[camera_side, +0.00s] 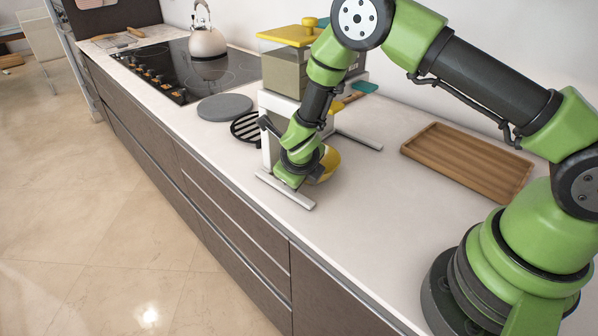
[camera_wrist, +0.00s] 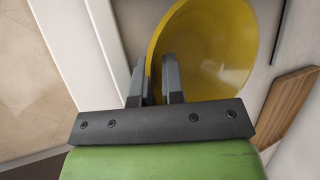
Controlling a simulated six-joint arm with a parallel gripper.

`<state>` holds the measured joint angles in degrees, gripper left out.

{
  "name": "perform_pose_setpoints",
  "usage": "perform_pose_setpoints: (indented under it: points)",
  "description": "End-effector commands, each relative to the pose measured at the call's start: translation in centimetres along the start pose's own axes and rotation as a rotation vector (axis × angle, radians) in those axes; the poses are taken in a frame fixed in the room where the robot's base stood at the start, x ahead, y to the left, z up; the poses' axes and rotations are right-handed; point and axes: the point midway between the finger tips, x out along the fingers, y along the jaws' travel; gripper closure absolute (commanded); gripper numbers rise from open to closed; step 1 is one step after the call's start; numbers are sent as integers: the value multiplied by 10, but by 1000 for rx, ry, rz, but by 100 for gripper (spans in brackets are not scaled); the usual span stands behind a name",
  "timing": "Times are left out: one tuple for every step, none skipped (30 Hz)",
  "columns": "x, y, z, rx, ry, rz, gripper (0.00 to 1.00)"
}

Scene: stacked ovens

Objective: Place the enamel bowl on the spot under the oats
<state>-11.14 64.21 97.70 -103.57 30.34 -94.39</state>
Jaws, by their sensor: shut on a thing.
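The yellow enamel bowl (camera_side: 329,163) is partly hidden behind my gripper (camera_side: 292,179), low over the counter by the white stand (camera_side: 265,146). In the wrist view the bowl (camera_wrist: 208,45) opens toward the camera, and my gripper (camera_wrist: 155,75) is shut on its left rim, one finger on each side of the wall. I cannot tell whether the bowl touches the counter. A boxy container with a yellow lid (camera_side: 285,71) sits on top of the stand; a second one is partly hidden behind my arm. Which holds the oats is unclear, and the spot is not distinguishable.
The stand's front foot (camera_side: 285,190) and rear foot (camera_side: 358,139) reach along the counter. A black slotted trivet (camera_side: 246,128) and a grey round slab (camera_side: 224,107) lie left. A wooden tray (camera_side: 468,160) lies right. A kettle (camera_side: 207,42) stands on the cooktop.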

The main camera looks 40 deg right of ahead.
Motion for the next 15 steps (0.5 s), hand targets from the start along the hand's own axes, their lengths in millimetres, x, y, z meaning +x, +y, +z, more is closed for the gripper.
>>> perform_pose_setpoints:
  points:
    - [0, 0, 0, 0, 0, 0, 100]
    - [1, 0, 0, 0, 0, 0, 100]
    - [2, 1, -1, -1, 0, 0, 100]
    - [2, 1, -1, -1, 0, 0, 88]
    - [2, 1, -1, -1, 0, 0, 81]
    - [2, 1, -1, -1, 0, 0, 72]
    - [2, 1, -1, 0, 0, 0, 65]
    - [2, 1, -1, 0, 0, 0, 65]
    - [2, 1, -1, 0, 0, 0, 65]
    - [2, 1, -1, 0, 0, 0, 65]
    - [2, 1, -1, 0, 0, 0, 65]
    - [2, 1, -1, 0, 0, 0, 65]
    - [2, 1, -1, 0, 0, 0, 65]
    - [2, 1, -1, 0, 0, 0, 65]
    - [2, 1, -1, 0, 0, 0, 65]
